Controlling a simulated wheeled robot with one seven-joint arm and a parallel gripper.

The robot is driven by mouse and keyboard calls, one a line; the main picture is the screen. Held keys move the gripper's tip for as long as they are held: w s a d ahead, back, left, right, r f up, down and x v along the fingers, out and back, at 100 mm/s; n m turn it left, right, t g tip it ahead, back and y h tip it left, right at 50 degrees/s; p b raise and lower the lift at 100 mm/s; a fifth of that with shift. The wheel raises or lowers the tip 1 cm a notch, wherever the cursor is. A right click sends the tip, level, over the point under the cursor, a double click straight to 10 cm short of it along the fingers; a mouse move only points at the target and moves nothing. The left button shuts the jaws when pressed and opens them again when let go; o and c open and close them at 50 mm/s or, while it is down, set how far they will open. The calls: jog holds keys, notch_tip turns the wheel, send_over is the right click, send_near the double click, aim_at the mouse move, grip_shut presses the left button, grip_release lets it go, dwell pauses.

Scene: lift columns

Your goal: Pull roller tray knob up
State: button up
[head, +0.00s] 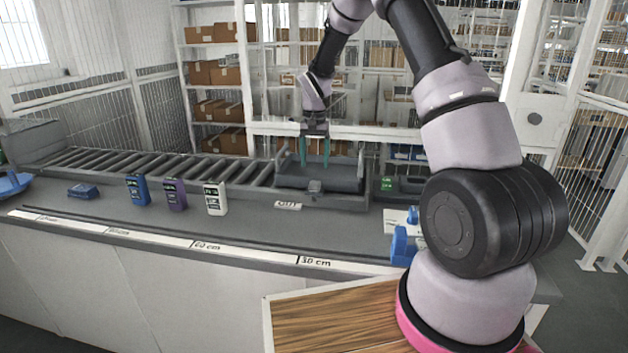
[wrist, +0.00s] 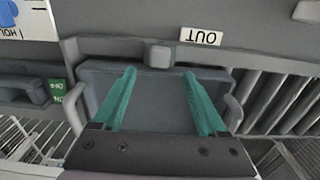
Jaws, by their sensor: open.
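The dark grey roller tray (head: 335,178) sits at the right end of the roller conveyor, and it fills the middle of the wrist view (wrist: 158,100). Its knob (head: 315,186) is a small grey block at the middle of the tray's front edge. The knob also shows in the wrist view (wrist: 159,56), just beyond the fingertips. My gripper (head: 314,164) points down over the tray, its two teal fingers apart and nothing between them. In the wrist view my gripper (wrist: 159,73) is roughly lined up with the knob, without visible contact.
An OUT label (head: 288,205) lies in front of the tray. Blue (head: 138,190), purple (head: 174,194) and white (head: 215,198) containers stand on the counter to the left. A green-marked box (head: 388,184) and a blue fixture (head: 402,245) are on the right. The front counter strip is mostly clear.

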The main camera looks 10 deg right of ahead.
aim_at(315, 183)
notch_tip(315, 183, down, 7)
jog(key=shift+f, duration=0.1)
dwell(0.3)
grip_shut()
dwell(1.3)
